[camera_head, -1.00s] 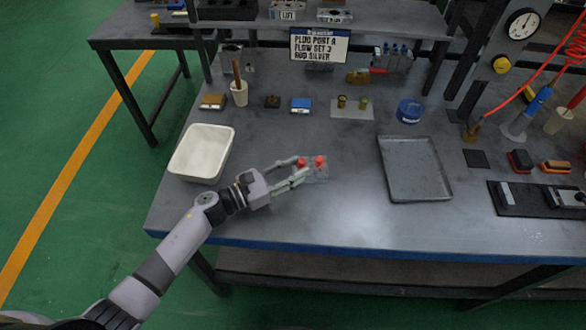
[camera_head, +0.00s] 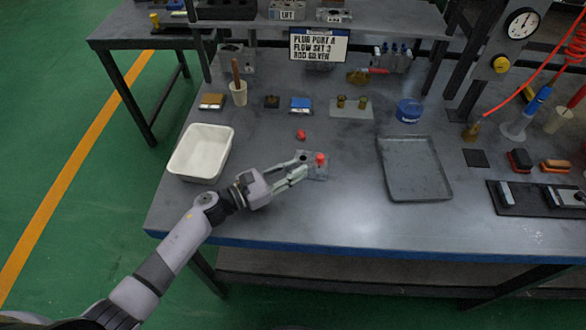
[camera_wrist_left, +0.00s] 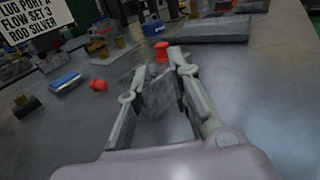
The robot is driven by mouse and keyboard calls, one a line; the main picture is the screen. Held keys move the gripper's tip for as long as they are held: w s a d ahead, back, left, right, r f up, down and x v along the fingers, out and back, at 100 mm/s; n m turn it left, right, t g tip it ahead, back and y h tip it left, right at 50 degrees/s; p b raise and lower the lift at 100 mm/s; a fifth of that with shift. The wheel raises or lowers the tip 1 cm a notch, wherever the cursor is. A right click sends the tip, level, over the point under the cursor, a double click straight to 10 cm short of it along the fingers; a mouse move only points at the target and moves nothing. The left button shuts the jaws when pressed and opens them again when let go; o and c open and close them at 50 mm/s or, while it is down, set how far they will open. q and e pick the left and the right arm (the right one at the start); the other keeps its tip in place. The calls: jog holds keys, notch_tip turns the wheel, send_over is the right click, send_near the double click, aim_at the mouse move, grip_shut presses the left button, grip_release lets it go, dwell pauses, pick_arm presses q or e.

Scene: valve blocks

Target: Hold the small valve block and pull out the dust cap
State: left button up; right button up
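The small grey valve block (camera_head: 314,173) sits near the table's front; it also shows, blurred, in the left wrist view (camera_wrist_left: 162,95). A red dust cap (camera_head: 320,159) stands on the block and shows in the left wrist view (camera_wrist_left: 161,52). Another red cap (camera_head: 301,134) lies loose on the table behind the block, and also in the left wrist view (camera_wrist_left: 98,86). A dark open port (camera_head: 304,157) shows on the block's left side. My left gripper (camera_head: 300,172) has its fingertips at the block's left part; I cannot tell whether they grip it. My right gripper is out of view.
A white bin (camera_head: 230,152) stands left of my gripper and a grey tray (camera_head: 446,170) to the right. A sign (camera_head: 320,45), a blue block (camera_head: 301,103), brass fittings (camera_head: 363,102) and a blue tape roll (camera_head: 409,109) are farther back.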

pick_arm(q)
jog(key=o, duration=1.4)
jog(key=shift+c, duration=0.2)
jog(key=v, duration=1.2)
